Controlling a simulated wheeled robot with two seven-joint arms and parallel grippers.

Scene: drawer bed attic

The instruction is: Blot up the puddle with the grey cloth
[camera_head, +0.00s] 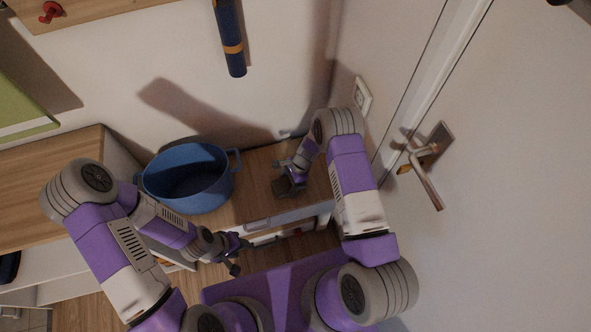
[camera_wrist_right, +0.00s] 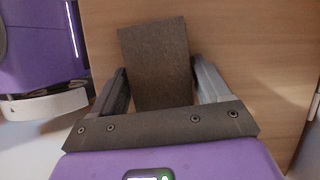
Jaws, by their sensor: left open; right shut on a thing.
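The grey cloth (camera_wrist_right: 155,55) looks like a dark, flat-faced rectangular piece between the two fingers of my right gripper (camera_wrist_right: 163,82) in the right wrist view. In the head view the cloth (camera_head: 286,188) hangs under my right gripper (camera_head: 288,176), over the wooden top right of the blue pot. I cannot tell whether it touches the wood. My left gripper (camera_head: 239,256) is open and empty, below the pot and in front of the cabinet edge. I cannot make out the puddle in either view; the arm or cloth may hide it.
A blue pot (camera_head: 190,180) with handles stands on the wooden top (camera_head: 255,190), left of my right gripper. A wall with a socket (camera_head: 362,97) and a door with a handle (camera_head: 425,170) close off the right. A blue rolled object (camera_head: 230,40) hangs above.

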